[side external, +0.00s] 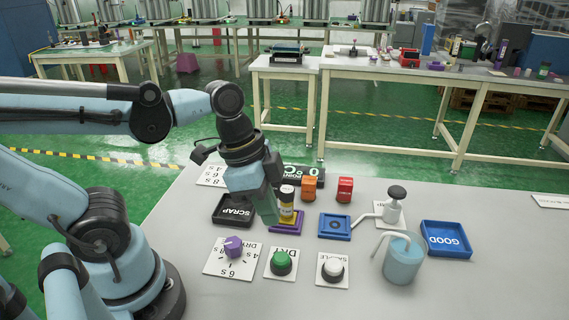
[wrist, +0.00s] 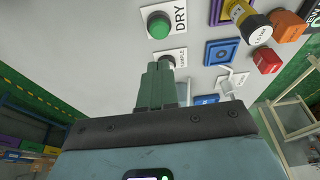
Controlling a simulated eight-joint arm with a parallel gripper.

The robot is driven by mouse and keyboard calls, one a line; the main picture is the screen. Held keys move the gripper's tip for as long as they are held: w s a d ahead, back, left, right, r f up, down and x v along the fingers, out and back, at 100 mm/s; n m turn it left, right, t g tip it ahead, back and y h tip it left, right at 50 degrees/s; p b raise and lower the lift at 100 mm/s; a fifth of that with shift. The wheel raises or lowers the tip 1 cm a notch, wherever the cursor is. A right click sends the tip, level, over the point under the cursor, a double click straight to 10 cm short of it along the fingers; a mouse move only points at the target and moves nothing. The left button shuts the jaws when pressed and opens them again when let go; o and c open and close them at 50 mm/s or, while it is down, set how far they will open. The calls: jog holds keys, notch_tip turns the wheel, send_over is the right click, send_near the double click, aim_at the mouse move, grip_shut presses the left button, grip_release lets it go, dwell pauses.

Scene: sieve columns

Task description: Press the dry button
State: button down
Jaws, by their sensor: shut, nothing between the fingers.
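The dry button is a green round button (side external: 281,262) on a white plate at the front of the table, left of the white button. In the wrist view the green button (wrist: 158,25) shows next to its DRY label, above my fingertips. My gripper (side external: 269,218) is shut and empty, pointing down above the table. In the side view it appears beyond the green button and just left of the vial. In the wrist view my gripper (wrist: 162,62) partly covers the white SAMPLE button. Nothing hides the green button.
A white SAMPLE button (side external: 332,268) sits right of the green one, a purple dial (side external: 234,245) left. A yellow-banded vial (side external: 287,206) stands on a purple base. The SCRAP tray (side external: 233,211), GOOD tray (side external: 446,239) and a beaker (side external: 402,262) are around.

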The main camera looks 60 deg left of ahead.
send_over(281, 257)
jog(key=f, duration=0.4)
jog(key=shift+s+a+f, duration=0.15)
jog(key=shift+s+f, duration=0.1)
jog(key=shift+f, duration=2.1)
jog(key=shift+f, duration=1.05)
jog(key=shift+r, duration=0.1)
jog(key=shift+r, duration=2.2)
jog(key=v, duration=0.9)
jog(key=shift+r, duration=0.3)
jog(key=shift+s+a, duration=0.1)
jog(key=shift+a, duration=0.05)
